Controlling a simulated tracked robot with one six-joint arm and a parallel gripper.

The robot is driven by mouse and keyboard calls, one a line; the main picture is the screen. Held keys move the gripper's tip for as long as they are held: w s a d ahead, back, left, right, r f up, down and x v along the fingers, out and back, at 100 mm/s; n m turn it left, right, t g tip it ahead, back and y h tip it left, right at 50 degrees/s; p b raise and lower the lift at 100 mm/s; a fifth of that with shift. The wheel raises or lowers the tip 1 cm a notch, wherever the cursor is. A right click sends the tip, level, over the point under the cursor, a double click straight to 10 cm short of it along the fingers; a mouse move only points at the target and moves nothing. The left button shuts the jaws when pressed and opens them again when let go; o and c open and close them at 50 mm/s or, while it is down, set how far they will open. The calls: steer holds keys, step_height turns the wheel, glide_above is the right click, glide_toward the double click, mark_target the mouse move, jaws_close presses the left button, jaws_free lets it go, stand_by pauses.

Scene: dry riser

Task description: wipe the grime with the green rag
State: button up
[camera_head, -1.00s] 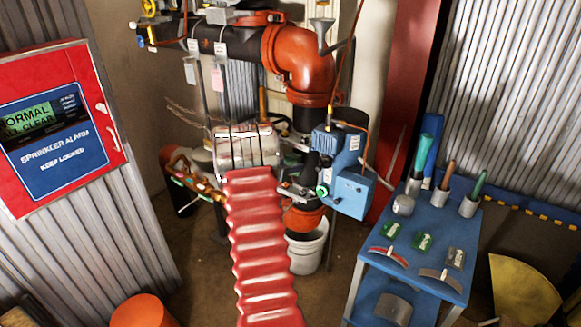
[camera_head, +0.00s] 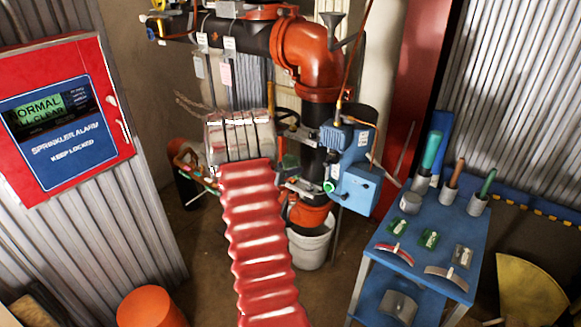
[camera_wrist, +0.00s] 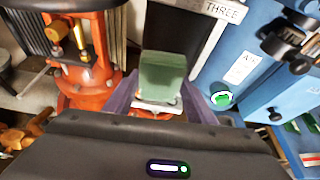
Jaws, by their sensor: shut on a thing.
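In the wrist view, my gripper (camera_wrist: 160,100) has its two dark purple fingers on either side of a green block-shaped thing (camera_wrist: 163,72), which looks like the green rag. It is shut on it, with a pale grey piece just below the green. I cannot make out the grime in either view.
An orange-red pipe elbow (camera_head: 313,55) and a blue box (camera_head: 357,188) stand ahead. The blue box is close on the right in the wrist view (camera_wrist: 235,65). A white bucket (camera_head: 311,246) stands below. A blue cart (camera_head: 385,262) with tools is at right, a red alarm cabinet (camera_head: 112,105) at left.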

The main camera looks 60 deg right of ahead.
stand_by(0.3)
steer(key=shift+w+a, duration=0.15)
steer(key=shift+a, duration=0.6)
steer(key=shift+w+a, duration=0.1)
steer(key=shift+a, duration=0.65)
steer(key=w+a+r+n+t+y, duration=0.1)
steer(key=w+a+r+n+t, duration=0.15)
steer(key=w+a, duration=0.6)
steer(key=w+a+r+n+t, duration=0.1)
steer(key=w+a+n+t, duration=0.4)
steer(key=a, duration=0.7)
steer(key=w+a+r+n+t+y, duration=0.1)
steer(key=w+a+t, duration=0.2)
steer(key=w+a, duration=0.6)
steer(key=s+a+n+t+y, duration=0.1)
steer(key=a+n+t+y, duration=0.1)
steer(key=a, duration=1.4)
steer(key=s+a+r+n+t+y, duration=0.1)
steer(key=a+n+t+y, duration=0.2)
steer(key=a, duration=1.4)
steer(key=n+y, duration=0.2)
steer(key=n, duration=0.1)
steer(key=shift+s+a+r, duration=0.15)
steer(key=shift+a+r, duration=0.15)
steer(key=shift+d, duration=0.1)
